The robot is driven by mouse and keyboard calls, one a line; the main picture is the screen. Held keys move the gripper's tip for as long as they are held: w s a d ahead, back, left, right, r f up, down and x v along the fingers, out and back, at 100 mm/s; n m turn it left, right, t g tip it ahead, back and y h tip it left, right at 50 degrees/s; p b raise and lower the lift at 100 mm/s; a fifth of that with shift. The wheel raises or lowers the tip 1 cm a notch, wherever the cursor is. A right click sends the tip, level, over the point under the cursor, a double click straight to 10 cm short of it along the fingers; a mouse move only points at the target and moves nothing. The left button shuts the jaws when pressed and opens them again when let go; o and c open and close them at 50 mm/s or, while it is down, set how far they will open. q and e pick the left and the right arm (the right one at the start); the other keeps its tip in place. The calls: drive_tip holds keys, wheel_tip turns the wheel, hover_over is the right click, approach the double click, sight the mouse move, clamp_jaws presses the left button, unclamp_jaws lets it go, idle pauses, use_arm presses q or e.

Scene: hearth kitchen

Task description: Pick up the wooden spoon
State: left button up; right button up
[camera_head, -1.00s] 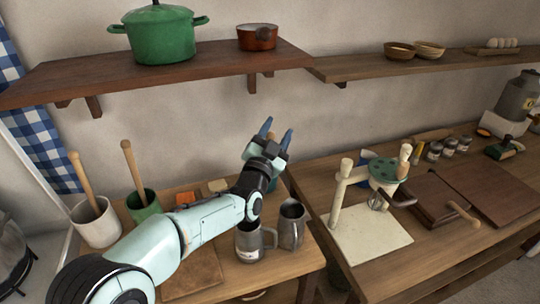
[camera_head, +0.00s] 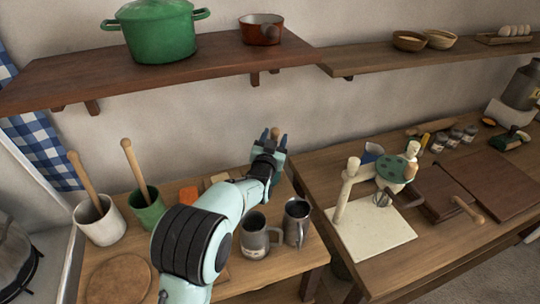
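Two upright wooden handles show at the left: one (camera_head: 84,178) in a white crock (camera_head: 100,224), the other (camera_head: 133,164) in a green cup (camera_head: 145,204). Their lower ends are hidden, so I cannot tell which is a spoon. My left gripper (camera_head: 273,136) is near the wall at the back of the small table, right of both cups. Its fingers point up and are apart. A small tan wooden tip (camera_head: 275,131) shows between or behind them; the rest is hidden by the gripper. My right gripper is not in view.
Two metal mugs (camera_head: 255,236) (camera_head: 296,222) stand close to my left forearm. A shelf (camera_head: 225,67) with a green pot (camera_head: 158,34) and a copper pan (camera_head: 261,29) hangs above. A stand on a pale board (camera_head: 372,238) is at the right.

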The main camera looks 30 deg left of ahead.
use_arm(q)
drive_tip(key=shift+w+a, duration=0.2)
drive_tip(key=shift+w, duration=0.45)
drive_tip(key=shift+s, duration=0.1)
clamp_jaws()
